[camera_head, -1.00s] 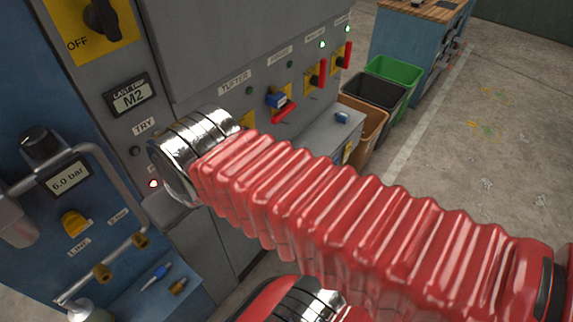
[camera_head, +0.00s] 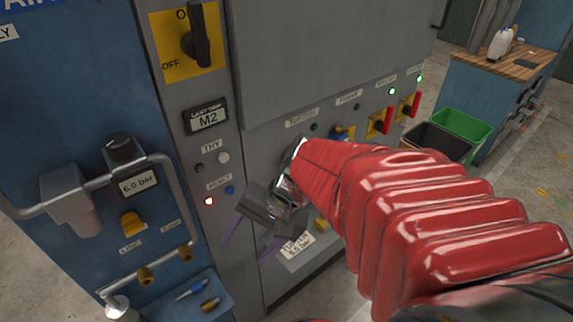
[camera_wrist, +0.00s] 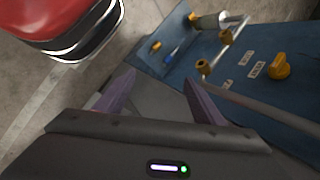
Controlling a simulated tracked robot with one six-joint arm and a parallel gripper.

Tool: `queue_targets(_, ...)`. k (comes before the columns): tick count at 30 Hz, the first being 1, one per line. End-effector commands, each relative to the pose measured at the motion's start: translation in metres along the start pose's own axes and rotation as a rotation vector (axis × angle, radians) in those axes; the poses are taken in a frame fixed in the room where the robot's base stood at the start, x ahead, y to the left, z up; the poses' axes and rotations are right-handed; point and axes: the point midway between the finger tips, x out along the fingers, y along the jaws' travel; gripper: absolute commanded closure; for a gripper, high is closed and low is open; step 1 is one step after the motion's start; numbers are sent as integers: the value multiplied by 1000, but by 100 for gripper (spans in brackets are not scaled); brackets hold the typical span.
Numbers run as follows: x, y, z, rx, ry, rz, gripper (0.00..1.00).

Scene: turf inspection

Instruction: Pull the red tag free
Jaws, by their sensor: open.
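No red tag shows clearly enough for me to name it. A blue part on a yellow plate (camera_head: 345,132) at the panel's middle shows just above my red arm. The red piece that hung below it is now hidden behind my arm. Two upright red pieces, one on a yellow plate (camera_head: 388,113) and one farther right (camera_head: 415,105), stand on the panel; I cannot tell whether they are handles or tags. My gripper (camera_head: 244,250) is open and empty in front of the lower panel. In the wrist view its purple fingers (camera_wrist: 159,77) are spread with nothing between them.
A blue unit with a bent grey rail (camera_head: 190,205) and gauge stands left; its yellow knob (camera_wrist: 280,68) shows in the wrist view. A blue ledge (camera_head: 215,312) holds a blue pen-like item. Bins (camera_head: 465,125) and a wood-topped bench (camera_head: 505,62) stand right.

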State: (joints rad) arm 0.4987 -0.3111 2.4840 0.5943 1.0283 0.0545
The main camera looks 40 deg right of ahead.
Motion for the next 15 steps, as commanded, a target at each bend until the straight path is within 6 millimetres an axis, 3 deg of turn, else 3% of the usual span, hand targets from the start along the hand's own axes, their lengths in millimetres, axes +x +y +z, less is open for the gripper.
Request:
queue_targets(8,11,10,-44,457,-105,-214,38)
queue_targets(15,8,29,-97,837,-158,-441,38)
